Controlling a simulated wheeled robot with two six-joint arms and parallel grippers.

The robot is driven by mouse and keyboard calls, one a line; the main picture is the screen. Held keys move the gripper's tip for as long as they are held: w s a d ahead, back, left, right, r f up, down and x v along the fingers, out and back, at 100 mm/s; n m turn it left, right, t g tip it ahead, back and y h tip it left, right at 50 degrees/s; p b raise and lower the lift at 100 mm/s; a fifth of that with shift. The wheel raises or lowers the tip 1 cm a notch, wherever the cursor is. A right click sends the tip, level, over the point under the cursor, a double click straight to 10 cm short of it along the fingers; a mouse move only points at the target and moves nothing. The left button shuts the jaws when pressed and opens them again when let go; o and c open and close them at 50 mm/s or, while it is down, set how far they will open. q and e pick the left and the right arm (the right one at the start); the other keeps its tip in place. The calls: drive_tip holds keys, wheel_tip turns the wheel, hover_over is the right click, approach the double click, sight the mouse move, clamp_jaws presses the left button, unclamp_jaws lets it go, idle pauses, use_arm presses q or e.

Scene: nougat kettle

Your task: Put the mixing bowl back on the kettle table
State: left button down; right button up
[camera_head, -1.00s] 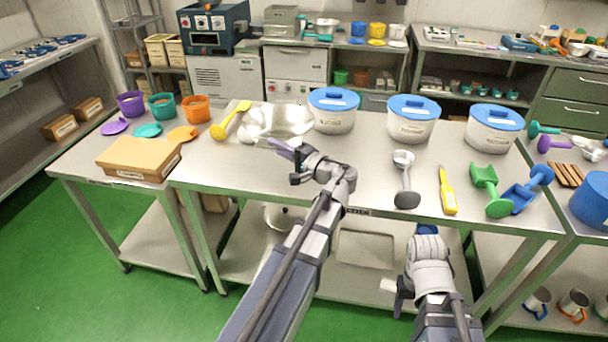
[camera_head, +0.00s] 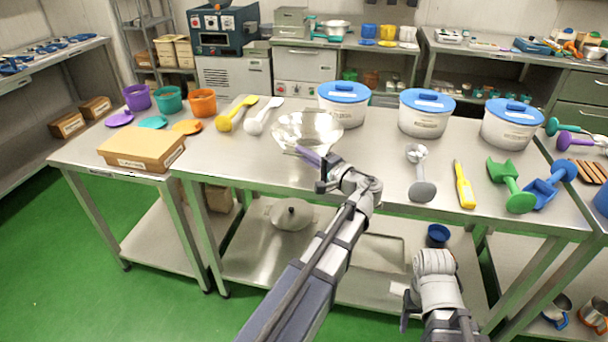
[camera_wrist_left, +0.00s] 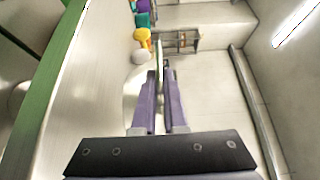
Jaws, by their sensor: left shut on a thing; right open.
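The shiny metal mixing bowl (camera_head: 308,128) is over the near table, left of the first white tub. My left gripper (camera_head: 308,155) has purple fingers shut on the bowl's near rim. In the left wrist view the fingers (camera_wrist_left: 160,85) close on the thin rim (camera_wrist_left: 159,55); most of the bowl is hard to make out there. I cannot tell whether the bowl's base touches the tabletop. The steel table (camera_head: 250,165) runs under it. My right gripper (camera_head: 407,308) is open and low in front of the table, partly hidden by its own wrist.
A yellow spoon (camera_head: 235,113) and a white spoon (camera_head: 262,117) lie left of the bowl. White tubs with blue lids (camera_head: 343,92) stand along the back. A grey-handled scoop (camera_head: 421,180) and yellow tool (camera_head: 464,185) lie right. A cardboard box (camera_head: 142,149) sits on the left table.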

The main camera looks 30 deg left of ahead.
use_arm(q)
wheel_tip(320, 180, down, 4)
drive_tip(key=b, duration=0.3)
drive_tip(key=shift+b, duration=0.4)
drive_tip(key=shift+r, duration=0.15)
drive_tip(key=c, duration=1.4)
unclamp_jaws()
drive_tip(key=shift+f, duration=0.2)
drive_tip(key=o, duration=0.4)
drive_tip(key=shift+o, duration=0.2)
drive_tip(key=shift+r, duration=0.1)
